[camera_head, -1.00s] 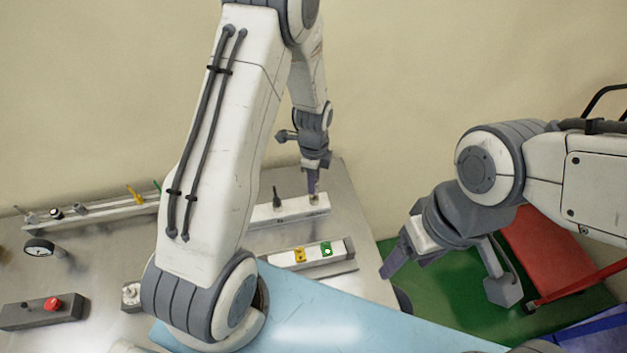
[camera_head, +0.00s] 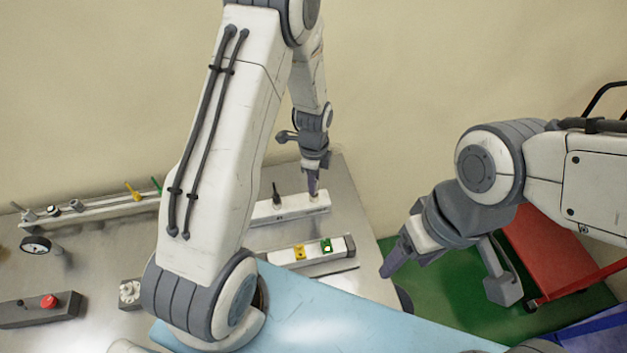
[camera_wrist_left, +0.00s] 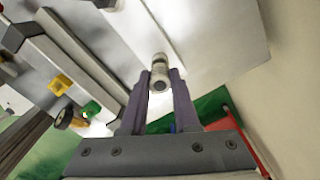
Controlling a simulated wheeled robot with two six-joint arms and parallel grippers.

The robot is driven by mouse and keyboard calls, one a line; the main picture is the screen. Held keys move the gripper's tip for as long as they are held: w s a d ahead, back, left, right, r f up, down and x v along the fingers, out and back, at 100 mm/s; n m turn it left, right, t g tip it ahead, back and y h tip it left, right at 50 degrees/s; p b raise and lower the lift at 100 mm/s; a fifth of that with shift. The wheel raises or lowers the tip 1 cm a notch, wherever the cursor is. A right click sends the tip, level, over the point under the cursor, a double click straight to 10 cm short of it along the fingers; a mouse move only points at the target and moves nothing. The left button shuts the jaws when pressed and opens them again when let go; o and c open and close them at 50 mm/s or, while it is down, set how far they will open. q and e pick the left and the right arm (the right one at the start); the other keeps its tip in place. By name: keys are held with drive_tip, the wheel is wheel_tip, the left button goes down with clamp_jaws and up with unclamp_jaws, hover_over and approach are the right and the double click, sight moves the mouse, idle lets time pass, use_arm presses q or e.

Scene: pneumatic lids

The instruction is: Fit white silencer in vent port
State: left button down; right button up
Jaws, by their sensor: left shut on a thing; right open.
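My left gripper (camera_head: 314,186) points down over the right end of a long white block (camera_head: 292,209) on the metal table. It is shut on a small pale cylinder, which looks like the white silencer (camera_wrist_left: 159,72), seen between the fingertips in the left wrist view. In the head view only a pale bit of it shows under the fingertips. Whether it sits in a port or just above one, I cannot tell. A dark fitting (camera_head: 277,199) stands upright on the same block, left of the gripper. My right gripper (camera_head: 391,263) is open and empty, off the table's right side.
A second block with yellow (camera_head: 299,252) and green (camera_head: 326,246) parts lies in front. A rail (camera_head: 95,208) with several fittings, a gauge (camera_head: 36,245) and a red-button box (camera_head: 42,308) are at left. A red cart (camera_head: 552,255) stands at right.

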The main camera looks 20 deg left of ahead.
use_arm(q)
drive_tip(key=shift+f+b, duration=0.5)
drive_tip(key=shift+f, duration=0.2)
drive_tip(key=c, duration=0.6)
unclamp_jaws()
drive_tip(key=shift+r+p, duration=2.8)
drive_tip(key=shift+r, duration=0.8)
drive_tip(key=shift+f, duration=0.1)
